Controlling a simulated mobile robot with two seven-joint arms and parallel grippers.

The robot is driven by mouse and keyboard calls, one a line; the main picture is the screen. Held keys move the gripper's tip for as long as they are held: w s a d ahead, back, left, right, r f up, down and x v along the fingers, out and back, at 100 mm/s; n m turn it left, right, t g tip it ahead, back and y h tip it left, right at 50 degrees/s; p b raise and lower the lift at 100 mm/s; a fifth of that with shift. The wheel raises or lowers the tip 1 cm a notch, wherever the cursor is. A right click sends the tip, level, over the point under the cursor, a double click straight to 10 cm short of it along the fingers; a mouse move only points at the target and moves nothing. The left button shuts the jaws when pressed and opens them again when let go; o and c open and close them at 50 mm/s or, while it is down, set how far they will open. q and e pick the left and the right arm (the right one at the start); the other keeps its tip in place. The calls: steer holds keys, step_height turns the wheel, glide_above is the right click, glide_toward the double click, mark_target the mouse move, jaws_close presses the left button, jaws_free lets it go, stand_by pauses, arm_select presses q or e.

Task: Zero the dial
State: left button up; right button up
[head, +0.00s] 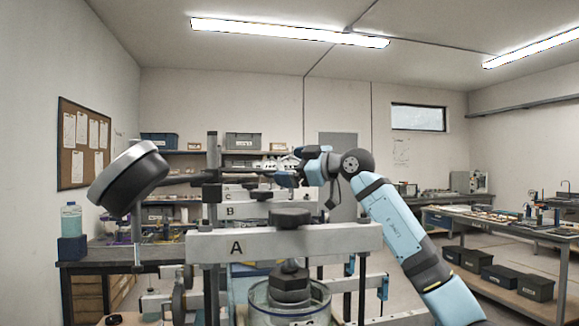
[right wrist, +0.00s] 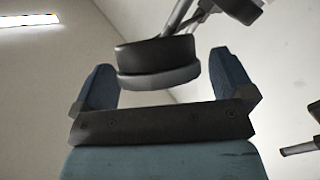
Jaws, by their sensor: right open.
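A round black housing with a silver rim (head: 128,180) stands tilted at the left in the head view, apparently the dial; its face cannot be read. A thin rod hangs below it, and a dark bar runs right to a clamp on an upright post (head: 212,160). My right gripper (head: 284,179) is open, right of the post and well apart from the housing. In the right wrist view, my open gripper (right wrist: 160,64) has a black round body with a grey rim (right wrist: 157,62) showing between its fingers, with no visible contact. My left gripper is out of view.
The grey crossbeam marked A (head: 330,239) spans the front, with a black knob (head: 290,217) on top and a glass vessel (head: 290,305) below. Frame B (head: 245,211) stands behind. A workbench (head: 500,222) stands at right. Air above the beam's left part is open.

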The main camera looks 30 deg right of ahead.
steer(key=shift+w+a, duration=0.25)
steer(key=shift+w, duration=0.2)
steer(key=c, duration=0.9)
steer(key=shift+r+n+g+y+p, duration=0.3)
steer(key=shift+n+g+p, duration=0.15)
steer(key=shift+p, duration=0.65)
steer(key=shift+c, duration=0.2)
steer(key=shift+f+n+p, duration=0.1)
steer(key=shift+n+p, duration=0.25)
steer(key=shift+p, duration=0.05)
steer(key=shift+f+g+y, duration=0.2)
steer(key=shift+g+y, duration=0.1)
steer(key=shift+g, duration=0.05)
steer(key=o, duration=0.9)
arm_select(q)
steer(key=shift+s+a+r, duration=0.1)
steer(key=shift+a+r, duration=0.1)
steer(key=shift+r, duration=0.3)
arm_select(e)
steer(key=shift+o, duration=0.2)
